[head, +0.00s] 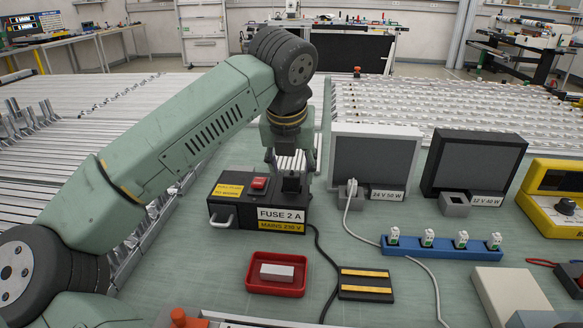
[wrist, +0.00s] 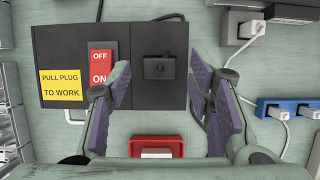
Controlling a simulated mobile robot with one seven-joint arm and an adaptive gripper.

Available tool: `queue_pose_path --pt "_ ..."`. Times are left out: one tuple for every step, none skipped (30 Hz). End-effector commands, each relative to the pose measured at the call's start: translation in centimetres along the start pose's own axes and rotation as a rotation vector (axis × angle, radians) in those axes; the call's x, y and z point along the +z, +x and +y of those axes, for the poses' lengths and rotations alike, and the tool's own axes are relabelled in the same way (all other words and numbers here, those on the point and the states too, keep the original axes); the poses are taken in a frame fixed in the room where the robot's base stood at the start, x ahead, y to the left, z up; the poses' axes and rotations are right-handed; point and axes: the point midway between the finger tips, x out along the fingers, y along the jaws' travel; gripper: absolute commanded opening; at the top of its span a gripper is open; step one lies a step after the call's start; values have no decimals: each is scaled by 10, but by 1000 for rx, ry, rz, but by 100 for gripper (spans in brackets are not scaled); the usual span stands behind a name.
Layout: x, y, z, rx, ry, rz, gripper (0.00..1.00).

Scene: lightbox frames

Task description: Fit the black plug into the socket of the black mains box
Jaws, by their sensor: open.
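The black mains box (head: 236,214) stands on the green bench, with a red switch and "FUSE 2 A" and "MAINS 230 V" labels. In the wrist view the box (wrist: 65,45) shows its OFF/ON switch and a yellow "PULL PLUG TO WORK" label. The black plug (wrist: 158,67) appears as a dark block on the right part of the box top, at the socket; it also shows in the head view (head: 292,182). I cannot tell how deep it sits; the socket opening is hidden. My gripper (head: 290,158) is open above it, fingers (wrist: 159,88) apart on either side.
A red tray (head: 276,287) with a pale block lies in front. A black cable (head: 322,250) runs right of the box towards a yellow-striped black block (head: 366,293). A white-framed unit (head: 376,148) and a blue socket strip (head: 440,252) stand to the right.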

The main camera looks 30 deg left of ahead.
Motion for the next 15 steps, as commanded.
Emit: queue_pose_path --pt "2 -15 0 2 0 -1 48" --pt "2 -22 0 2 0 -2 48" --pt "2 -32 1 3 -1 -3 48" --pt "2 -39 1 3 -1 -2 48" --pt "2 -46 1 3 -1 -1 48" --pt "2 -55 1 3 0 -1 48" --pt "2 -62 1 3 0 -2 48" --pt "2 -68 0 2 0 -1 48" --pt "2 -75 0 2 -1 -1 48" --pt "2 -80 1 3 -1 -1 48" --pt "2 -85 1 3 -1 -1 48" --pt "2 -91 1 2 -1 0 48" --pt "1 -95 1 2 -1 0 48" --pt "1 -98 1 2 -1 1 48" --pt "1 -101 0 2 0 1 48"
